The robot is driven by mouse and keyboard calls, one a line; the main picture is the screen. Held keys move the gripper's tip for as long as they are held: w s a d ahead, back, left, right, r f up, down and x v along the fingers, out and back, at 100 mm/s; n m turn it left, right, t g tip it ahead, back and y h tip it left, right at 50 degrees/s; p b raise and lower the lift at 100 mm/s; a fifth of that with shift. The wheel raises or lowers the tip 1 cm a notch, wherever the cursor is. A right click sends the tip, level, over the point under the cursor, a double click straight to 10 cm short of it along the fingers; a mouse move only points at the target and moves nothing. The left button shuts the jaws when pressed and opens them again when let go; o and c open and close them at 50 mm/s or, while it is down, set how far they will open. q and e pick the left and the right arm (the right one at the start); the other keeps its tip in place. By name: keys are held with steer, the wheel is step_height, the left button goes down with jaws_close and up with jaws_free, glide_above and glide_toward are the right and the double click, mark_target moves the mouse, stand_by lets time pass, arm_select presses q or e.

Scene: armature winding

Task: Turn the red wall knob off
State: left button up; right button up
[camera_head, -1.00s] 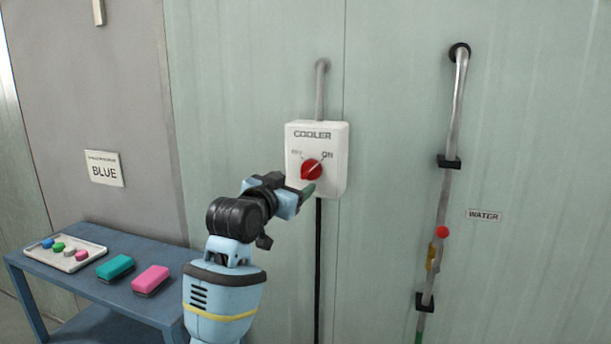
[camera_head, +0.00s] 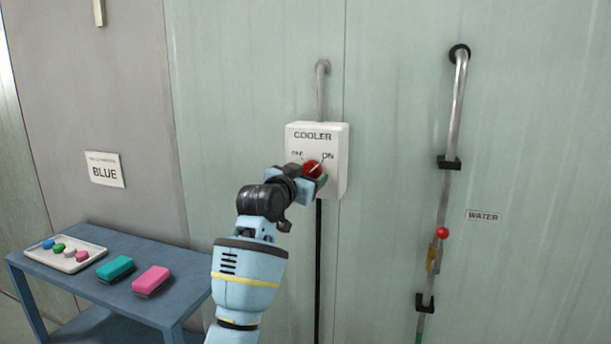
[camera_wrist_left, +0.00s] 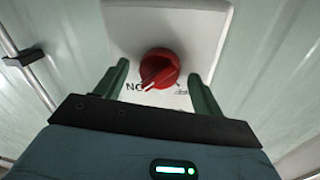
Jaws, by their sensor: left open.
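My left gripper (camera_head: 318,180) is at the lower part of the box, partly covering the knob in the head view. In the left wrist view the red knob (camera_wrist_left: 160,67) shows between and a little beyond the two green fingers of the left gripper (camera_wrist_left: 158,82). The fingers are spread apart, with clear space on both sides of the knob. My right gripper is not in view.
A pipe with a red-ended valve (camera_head: 442,232) runs down the wall at right, beside a WATER label (camera_head: 483,216). A blue table (camera_head: 110,300) at lower left holds a tray (camera_head: 90,262), a teal block (camera_head: 115,268) and a pink block (camera_head: 151,280).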

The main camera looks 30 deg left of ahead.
arm_select(q)
steer(key=shift+w, duration=0.15)
steer(key=c, duration=1)
